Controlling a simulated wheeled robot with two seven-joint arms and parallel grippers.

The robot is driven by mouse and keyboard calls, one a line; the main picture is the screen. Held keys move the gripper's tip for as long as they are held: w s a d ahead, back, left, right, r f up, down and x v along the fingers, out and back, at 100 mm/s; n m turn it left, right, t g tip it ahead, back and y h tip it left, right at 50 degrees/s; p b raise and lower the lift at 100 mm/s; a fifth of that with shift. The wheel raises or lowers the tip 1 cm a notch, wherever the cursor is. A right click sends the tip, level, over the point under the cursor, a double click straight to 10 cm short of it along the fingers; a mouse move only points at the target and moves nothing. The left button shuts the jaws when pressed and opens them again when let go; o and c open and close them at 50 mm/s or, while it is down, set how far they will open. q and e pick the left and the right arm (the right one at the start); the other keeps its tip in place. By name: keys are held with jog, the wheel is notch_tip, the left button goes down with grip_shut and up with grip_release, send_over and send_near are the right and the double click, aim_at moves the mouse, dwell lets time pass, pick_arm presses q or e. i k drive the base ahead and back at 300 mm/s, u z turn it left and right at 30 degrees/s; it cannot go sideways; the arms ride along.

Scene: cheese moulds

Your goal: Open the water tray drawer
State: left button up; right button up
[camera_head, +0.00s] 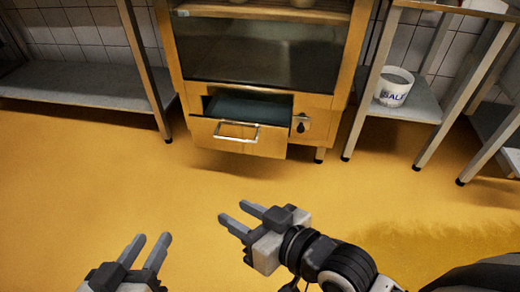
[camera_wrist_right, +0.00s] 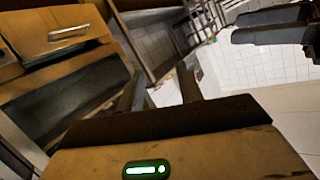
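The water tray drawer (camera_head: 238,137) is at the bottom of the wooden-fronted cabinet (camera_head: 300,82) in the head view. It stands pulled out, and its dark inside shows behind the front panel. Its metal bar handle (camera_head: 237,131) is free of both grippers. My right gripper (camera_head: 234,214) is open and empty, in front of the drawer and apart from it. My left gripper (camera_head: 152,240) is open and empty, further left and nearer to me. In the tilted right wrist view, a drawer front with a handle (camera_wrist_right: 68,33) shows at upper left, and gripper fingers (camera_wrist_right: 272,25) at upper right.
A dark knob (camera_head: 301,124) sits right of the drawer. A metal shelf (camera_head: 80,84) stands left, and a rack with a white bucket (camera_head: 394,88) stands right. The yellow floor (camera_head: 90,160) before the cabinet is clear. A green display (camera_wrist_right: 146,170) shows on the cabinet.

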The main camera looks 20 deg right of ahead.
aim_at(250, 128)
jog(key=z, duration=0.4)
jog(key=k, duration=0.85)
jog(key=u, duration=0.65)
jog(key=i, duration=1.4)
jog(key=z, duration=0.25)
